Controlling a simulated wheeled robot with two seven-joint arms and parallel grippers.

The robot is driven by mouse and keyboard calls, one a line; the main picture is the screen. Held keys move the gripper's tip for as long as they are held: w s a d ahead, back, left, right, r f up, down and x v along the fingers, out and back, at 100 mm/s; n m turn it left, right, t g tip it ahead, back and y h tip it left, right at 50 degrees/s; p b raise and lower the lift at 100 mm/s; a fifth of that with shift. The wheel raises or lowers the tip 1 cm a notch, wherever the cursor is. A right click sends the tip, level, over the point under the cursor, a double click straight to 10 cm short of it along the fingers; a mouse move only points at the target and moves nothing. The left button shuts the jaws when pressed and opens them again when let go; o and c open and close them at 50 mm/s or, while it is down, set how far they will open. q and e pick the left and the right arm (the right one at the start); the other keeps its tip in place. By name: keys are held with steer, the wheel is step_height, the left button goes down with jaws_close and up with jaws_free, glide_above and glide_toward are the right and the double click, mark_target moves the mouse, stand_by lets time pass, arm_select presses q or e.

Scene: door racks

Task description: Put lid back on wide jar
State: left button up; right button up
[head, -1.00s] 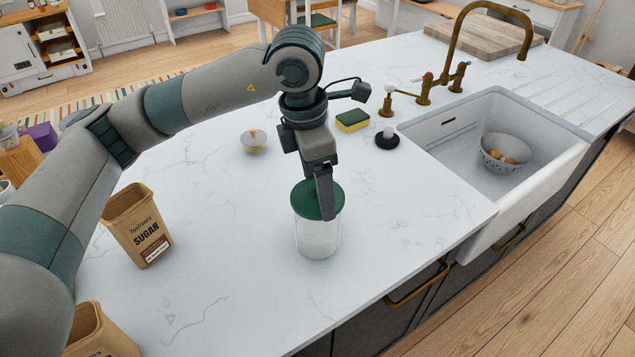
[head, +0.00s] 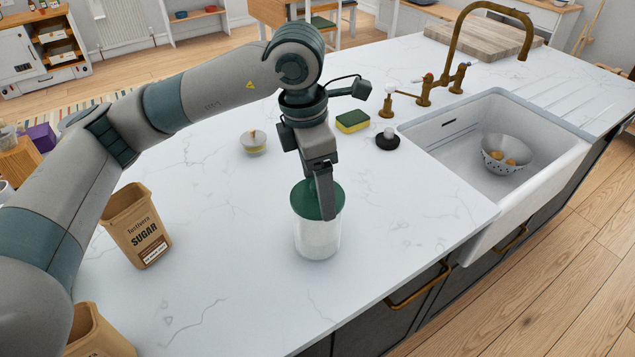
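The wide jar (head: 318,240) is clear glass and stands upright on the white counter. Its round dark green lid (head: 304,199) lies over the jar's mouth and looks roughly level; I cannot tell whether it is fully seated. My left gripper (head: 326,205) reaches down from above with its fingers at the lid's top. One finger covers the lid's middle, so the lid's knob and the other finger are hidden. I cannot tell whether the fingers are closed on it. My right gripper is not in view.
A brown sugar tin (head: 140,228) stands left of the jar, with another open tin (head: 96,335) nearer me. The sink (head: 500,150) is at right. The front counter is clear.

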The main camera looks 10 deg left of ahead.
arm_select(q)
steer(key=shift+f+b, duration=0.15)
steer(key=shift+b, duration=0.15)
stand_by(0.4)
steer(key=shift+s+a+f+b, duration=0.1)
steer(key=shift+a+f+b, duration=0.2)
steer(key=shift+a+b, duration=0.25)
steer(key=shift+d+f+b, duration=0.1)
steer(key=shift+f+b, duration=0.2)
steer(key=shift+b, duration=0.4)
steer(key=shift+c, duration=0.2)
stand_by(0.4)
stand_by(0.4)
steer(key=o, duration=1.2)
steer(key=shift+o, duration=0.3)
steer(key=shift+r, duration=0.1)
steer(key=shift+d+r+p, duration=0.2)
steer(key=shift+r+p, duration=0.15)
steer(key=shift+r, duration=0.8)
steer(key=shift+d+r+p, duration=0.25)
steer(key=shift+r+p, duration=0.1)
steer(key=shift+r, duration=0.8)
steer(key=shift+d+r+p, duration=0.2)
steer(key=shift+r+p, duration=0.15)
steer(key=shift+r, duration=0.8)
